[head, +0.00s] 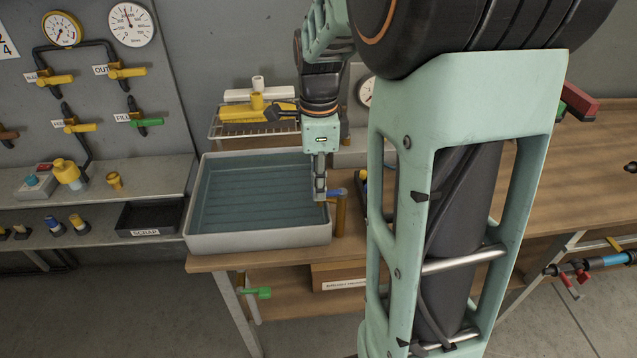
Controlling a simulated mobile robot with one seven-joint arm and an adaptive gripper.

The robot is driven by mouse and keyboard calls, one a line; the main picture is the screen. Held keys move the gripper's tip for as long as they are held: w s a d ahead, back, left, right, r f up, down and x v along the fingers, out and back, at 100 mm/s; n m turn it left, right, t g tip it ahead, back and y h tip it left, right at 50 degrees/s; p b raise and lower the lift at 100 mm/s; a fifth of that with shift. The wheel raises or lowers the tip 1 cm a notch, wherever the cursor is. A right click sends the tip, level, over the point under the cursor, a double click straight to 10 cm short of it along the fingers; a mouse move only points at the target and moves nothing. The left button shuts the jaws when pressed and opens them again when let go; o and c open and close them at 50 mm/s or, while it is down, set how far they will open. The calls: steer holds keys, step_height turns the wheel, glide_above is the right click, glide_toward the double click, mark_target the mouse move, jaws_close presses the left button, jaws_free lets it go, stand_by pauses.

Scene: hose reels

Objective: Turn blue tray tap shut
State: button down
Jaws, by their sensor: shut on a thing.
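The blue tap handle (336,192) sits on a brown upright pipe (341,215) at the right side of a large grey tray (258,238). The tray has a dark blue-green ribbed inside. My gripper (320,195) points down at the tray's right edge, beside the tap. It is shut on the blue tap handle, whose right end sticks out past the fingers. The fingers are small in this view and hide the handle's left part.
A wire rack (250,129) with yellow and white parts stands behind the tray. A green-handled tap (256,293) hangs below the bench front. A black scrap bin (150,217) is on the left shelf. The wooden bench (590,150) is largely clear at right.

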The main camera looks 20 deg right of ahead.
steer(key=c, duration=1.9)
jaws_free()
steer(key=shift+r, duration=0.15)
step_height(320, 180, up, 12)
steer(key=shift+f, duration=0.1)
steer(key=shift+w+d, duration=0.1)
